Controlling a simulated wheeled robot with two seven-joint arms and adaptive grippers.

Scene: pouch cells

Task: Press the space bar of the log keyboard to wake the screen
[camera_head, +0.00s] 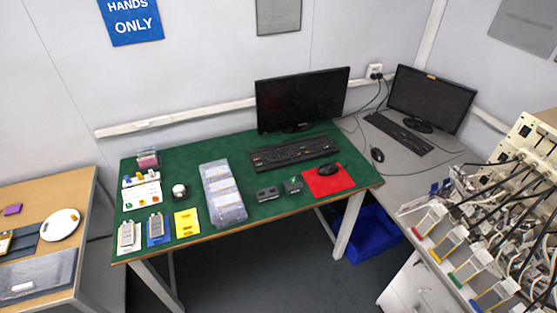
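A black keyboard (293,153) lies on the green-topped table in front of a dark monitor (302,99); its space bar is too small to make out. A second black keyboard (398,132) lies on the grey desk at the right, in front of another dark monitor (431,98). The frame does not show which one is the log keyboard. Both screens look black. Neither of my grippers is in view.
The green table (262,222) also holds a clear plastic box (224,195), a black mouse on a red mat (328,183), small black devices and yellow cards. A cabled rack stands at the right. A blue bin (370,233) is on the floor.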

